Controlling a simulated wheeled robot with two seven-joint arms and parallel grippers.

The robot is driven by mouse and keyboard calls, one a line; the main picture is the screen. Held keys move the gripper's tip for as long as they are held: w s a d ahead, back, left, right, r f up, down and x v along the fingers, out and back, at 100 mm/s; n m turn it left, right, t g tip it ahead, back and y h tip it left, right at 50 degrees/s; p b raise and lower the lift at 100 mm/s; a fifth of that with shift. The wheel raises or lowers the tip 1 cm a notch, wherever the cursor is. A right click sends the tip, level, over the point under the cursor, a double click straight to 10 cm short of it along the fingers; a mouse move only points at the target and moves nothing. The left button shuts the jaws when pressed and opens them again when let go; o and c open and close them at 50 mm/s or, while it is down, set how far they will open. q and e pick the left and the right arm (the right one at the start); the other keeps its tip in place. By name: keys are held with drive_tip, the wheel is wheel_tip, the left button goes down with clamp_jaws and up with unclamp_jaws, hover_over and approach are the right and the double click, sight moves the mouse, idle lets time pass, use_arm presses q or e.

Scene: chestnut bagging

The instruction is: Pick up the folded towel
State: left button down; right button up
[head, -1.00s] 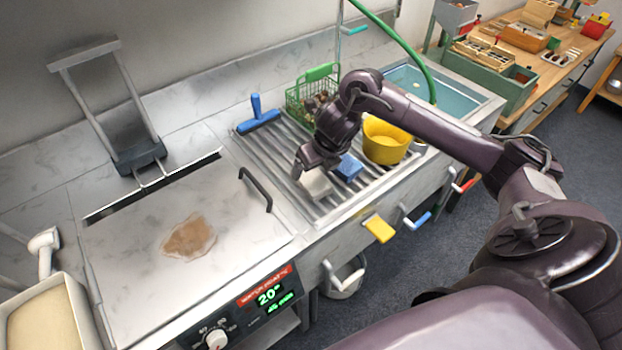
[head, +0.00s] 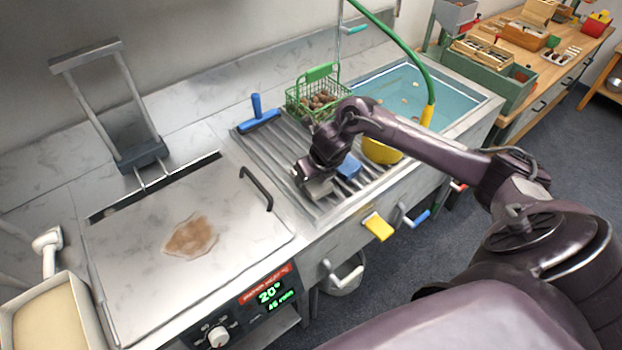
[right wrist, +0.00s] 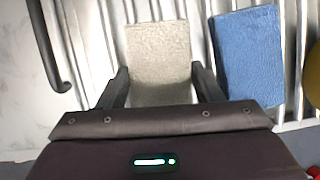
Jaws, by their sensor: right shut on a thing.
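The folded towel (right wrist: 158,55) is a small beige-grey pad. In the right wrist view it lies between the two fingers of my right gripper (right wrist: 159,88), which is shut on it. In the head view the towel (head: 318,189) shows below my right gripper (head: 309,179), over the ribbed drainboard, partly covered by the gripper. I cannot tell whether it still touches the drainboard. My left gripper is not in view.
A blue cloth (right wrist: 247,55) lies close to the right of the towel. A yellow bowl (head: 380,152), a green basket of chestnuts (head: 318,98) and a blue squeegee (head: 258,115) stand around. The stained steel lid (head: 130,255) is at left.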

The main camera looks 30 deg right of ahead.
drive_tip(key=r, duration=0.8)
drive_tip(key=shift+w+b, duration=0.2)
drive_tip(key=shift+b, duration=0.1)
wheel_tip(320, 180, up, 12)
drive_tip(key=p, duration=0.5)
drive_tip(key=shift+s+p, duration=0.15)
drive_tip(key=shift+p, duration=0.2)
